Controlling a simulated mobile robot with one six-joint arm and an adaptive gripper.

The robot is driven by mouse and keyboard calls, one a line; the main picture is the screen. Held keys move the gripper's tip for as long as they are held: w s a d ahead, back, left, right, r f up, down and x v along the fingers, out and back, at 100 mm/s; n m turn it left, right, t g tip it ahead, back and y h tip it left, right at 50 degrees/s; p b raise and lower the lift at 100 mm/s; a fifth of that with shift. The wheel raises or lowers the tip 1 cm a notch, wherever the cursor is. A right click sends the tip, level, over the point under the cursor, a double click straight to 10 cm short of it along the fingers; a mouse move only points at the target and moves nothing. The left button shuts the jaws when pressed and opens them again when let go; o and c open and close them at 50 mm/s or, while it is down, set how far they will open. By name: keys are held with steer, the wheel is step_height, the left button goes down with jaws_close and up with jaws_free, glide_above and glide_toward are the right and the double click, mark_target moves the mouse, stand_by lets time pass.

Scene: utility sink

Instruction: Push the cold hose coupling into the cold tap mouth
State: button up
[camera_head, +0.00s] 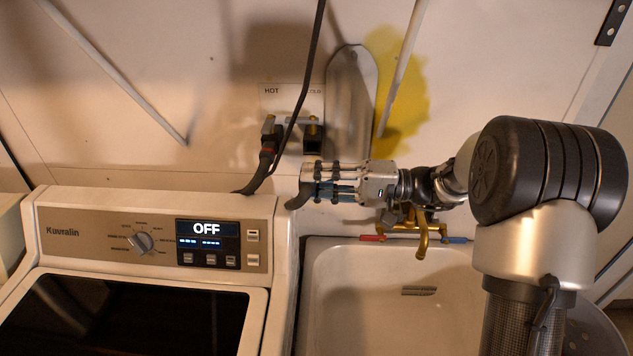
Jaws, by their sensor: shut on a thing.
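The cold tap (313,140) is on the wall box under the COLD label, a dark body with a brassy part at its top. My gripper (308,182) reaches in from the right, level, with its fingers pointing left, just below the cold tap. It is shut on the cold hose coupling, which the fingers mostly hide; a blue part (343,189) shows between them. A dark piece of hose (296,201) curves down from the fingertips behind the washer. The tap mouth is not clearly visible, and the coupling appears below it and apart.
The hot tap (268,127) has a red-banded hose coupling (268,150) on it. A dark cable (308,75) hangs in front of the wall box. The washer (160,205) stands left, the white sink (385,300) below right, with a brass faucet (423,235) under my wrist.

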steer(key=shift+w+d+p, duration=0.15)
steer(key=shift+w+p, duration=0.35)
steer(key=shift+w, duration=2.4)
steer(key=shift+w, duration=1.55)
steer(key=o, duration=1.2)
steer(key=d, duration=1.2)
steer(key=shift+s, duration=0.2)
